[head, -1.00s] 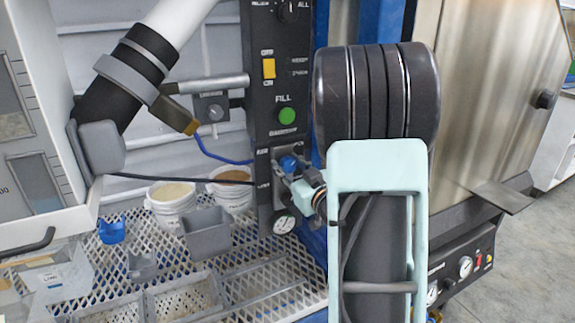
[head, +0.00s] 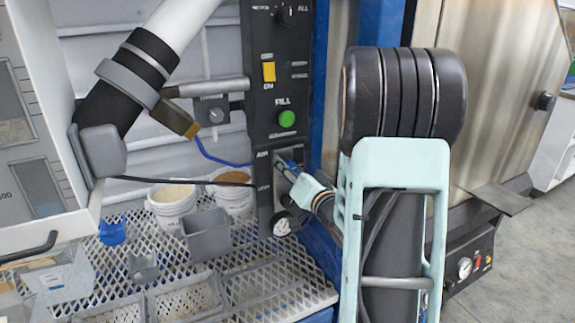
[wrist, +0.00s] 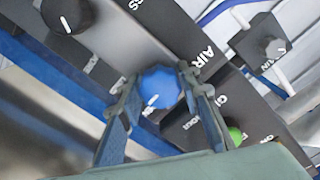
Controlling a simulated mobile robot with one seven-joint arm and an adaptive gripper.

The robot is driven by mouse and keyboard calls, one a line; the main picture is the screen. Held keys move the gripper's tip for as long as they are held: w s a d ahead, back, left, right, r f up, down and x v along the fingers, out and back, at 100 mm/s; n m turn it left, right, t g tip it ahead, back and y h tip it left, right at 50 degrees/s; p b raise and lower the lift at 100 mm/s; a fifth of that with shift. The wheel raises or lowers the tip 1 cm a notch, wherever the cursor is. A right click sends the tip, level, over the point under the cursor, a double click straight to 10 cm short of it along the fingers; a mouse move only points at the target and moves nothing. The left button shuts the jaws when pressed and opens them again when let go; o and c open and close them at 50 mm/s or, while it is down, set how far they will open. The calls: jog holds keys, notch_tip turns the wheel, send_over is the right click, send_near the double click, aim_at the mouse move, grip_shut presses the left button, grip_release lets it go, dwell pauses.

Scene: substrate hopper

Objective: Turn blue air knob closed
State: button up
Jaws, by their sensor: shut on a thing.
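The blue air knob (wrist: 160,88) sits between my gripper's two fingers (wrist: 160,100) in the wrist view. Its white pointer mark faces down and slightly left in that picture. The word AIR is printed on the dark panel beside it. My gripper is shut on the knob, with one finger on each side. In the head view my gripper (head: 288,168) is at the lower part of the black control panel (head: 262,140). The fingers hide most of the knob there.
The green FILL button (head: 287,118) and a yellow switch (head: 269,72) are above my gripper on the panel. A grey knob (head: 212,111) is to the left. Buckets and bins stand on the mesh shelf (head: 260,262).

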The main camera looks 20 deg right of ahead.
jog(key=m+p, duration=0.2)
jog(key=m, duration=0.2)
jog(key=shift+r+m, duration=0.1)
jog(key=shift+m, duration=0.2)
jog(key=shift+m+p, duration=1.3)
jog(key=shift+m, duration=0.9)
jog(key=o, duration=1.2)
jog(key=s, duration=0.7)
jog(key=shift+s+d, duration=0.1)
jog(key=shift+s, duration=0.15)
